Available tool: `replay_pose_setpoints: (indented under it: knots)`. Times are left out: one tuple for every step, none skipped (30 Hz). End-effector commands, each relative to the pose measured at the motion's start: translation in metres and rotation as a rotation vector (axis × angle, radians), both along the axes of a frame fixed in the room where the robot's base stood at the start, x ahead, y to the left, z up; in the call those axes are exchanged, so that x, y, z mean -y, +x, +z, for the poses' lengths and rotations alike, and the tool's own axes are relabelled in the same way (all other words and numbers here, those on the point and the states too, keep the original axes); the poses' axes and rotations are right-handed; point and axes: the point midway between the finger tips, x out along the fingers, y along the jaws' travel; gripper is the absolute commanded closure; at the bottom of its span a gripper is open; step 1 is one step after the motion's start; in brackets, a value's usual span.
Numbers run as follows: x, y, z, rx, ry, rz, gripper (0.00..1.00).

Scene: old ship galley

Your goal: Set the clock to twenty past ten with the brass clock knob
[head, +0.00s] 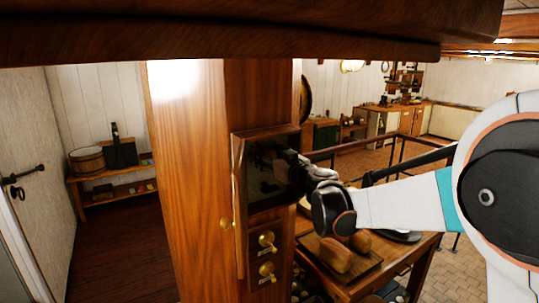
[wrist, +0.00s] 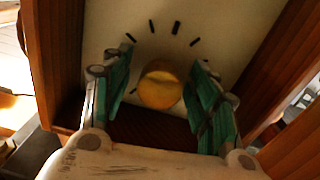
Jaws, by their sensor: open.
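The clock face (wrist: 232,28) is cream with short dark hour marks, set inside a wooden case in the wrist view. The round brass clock knob (wrist: 160,92) stands at its middle. My gripper (wrist: 160,80) is open, with one teal-padded finger on each side of the knob. Gaps show beside the knob, so the fingers do not appear to grip it. I cannot make out any clock hands. In the head view, my gripper (head: 306,171) reaches into the dark opening of the wooden case (head: 238,180) from the right; the clock face and knob cannot be made out there.
Two brass knobs (head: 266,240) sit on the panel below the case. A table with a wooden board (head: 365,267) and loaves (head: 336,255) stands below my arm. A wooden beam (head: 220,35) crosses overhead. Open floor (head: 112,245) lies left of the wooden cabinet.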

Motion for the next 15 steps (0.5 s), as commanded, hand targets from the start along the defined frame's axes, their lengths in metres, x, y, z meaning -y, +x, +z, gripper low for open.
replay_pose_setpoints:
  knots:
    - [-0.0003,0.0004,0.0000,0.000,0.000,0.000,0.46]
    - [-0.0003,0.0004,-0.0001,0.000,0.000,0.000,0.46]
    - [-0.0004,0.0002,-0.0001,0.000,0.000,0.000,0.46]
    - [-0.0004,0.0002,-0.0001,0.000,0.000,0.000,0.46]
    - [-0.0003,0.0002,-0.0002,0.000,0.000,0.000,0.46]
    - [-0.0003,0.0001,-0.0002,0.000,0.000,0.000,0.46]
    - [-0.0003,0.0001,-0.0001,0.000,0.000,0.000,0.50]
    - [-0.0003,0.0001,-0.0001,0.000,0.000,0.000,0.57]
    - [-0.0004,0.0000,-0.0001,0.000,0.000,0.000,0.66]
    - [-0.0003,-0.0001,-0.0001,0.000,0.000,0.000,0.73]
    - [-0.0003,-0.0001,-0.0001,0.000,0.000,0.000,0.80]
    - [-0.0003,-0.0001,-0.0001,0.000,0.000,0.000,0.89]
    - [-0.0003,-0.0001,-0.0001,0.000,0.000,0.000,0.91]
    - [-0.0002,0.0000,-0.0001,0.000,0.000,0.000,0.91]
    - [-0.0002,0.0000,-0.0001,0.000,0.000,0.000,0.91]
